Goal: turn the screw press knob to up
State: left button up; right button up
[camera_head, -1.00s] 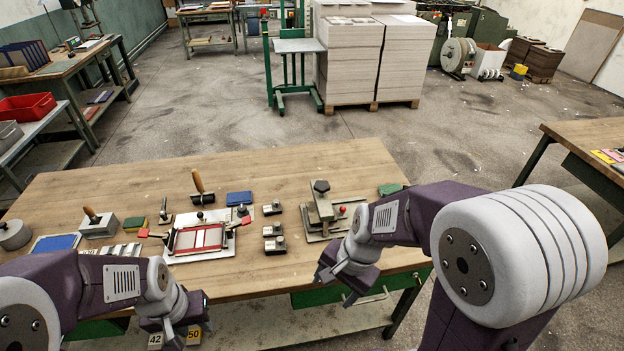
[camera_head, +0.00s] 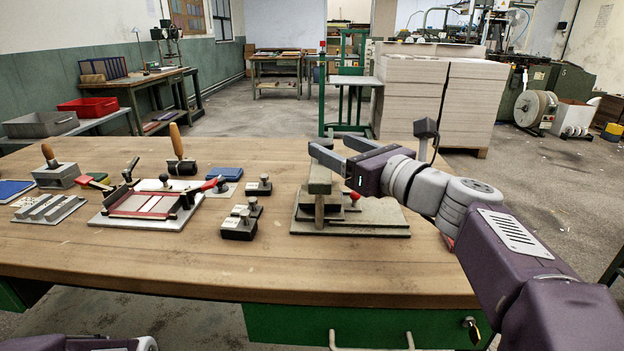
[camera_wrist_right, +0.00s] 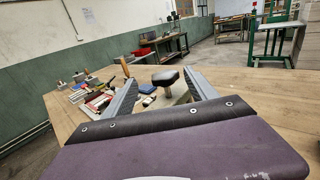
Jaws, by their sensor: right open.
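The screw press (camera_head: 350,222) stands on the bench, with a grey base, an upright frame and a small red knob at its side. Its dark top knob (camera_wrist_right: 166,77) shows on a short metal stem in the right wrist view, between the two fingers. In the head view the top knob is mostly hidden by the gripper. My right gripper (camera_head: 318,144) is open at the top of the press, its fingers pointing left, one on each side of the knob. I cannot tell whether they touch it. My left gripper is out of view; only part of that arm shows at the bottom left.
Left of the press are small metal blocks (camera_head: 239,227), a framed fixture with red handles (camera_head: 145,205), a wooden-handled roller (camera_head: 180,150) and a blue pad (camera_head: 225,174). The bench front (camera_head: 250,270) is clear. Board stacks (camera_head: 425,100) stand behind the bench.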

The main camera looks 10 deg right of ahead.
jog(key=shift+d+f, duration=0.3)
jog(key=shift+f, duration=0.05)
jog(key=b+x, duration=0.1)
jog(key=x, duration=0.8)
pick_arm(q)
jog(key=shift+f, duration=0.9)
pick_arm(e)
jog(key=c, duration=1.4)
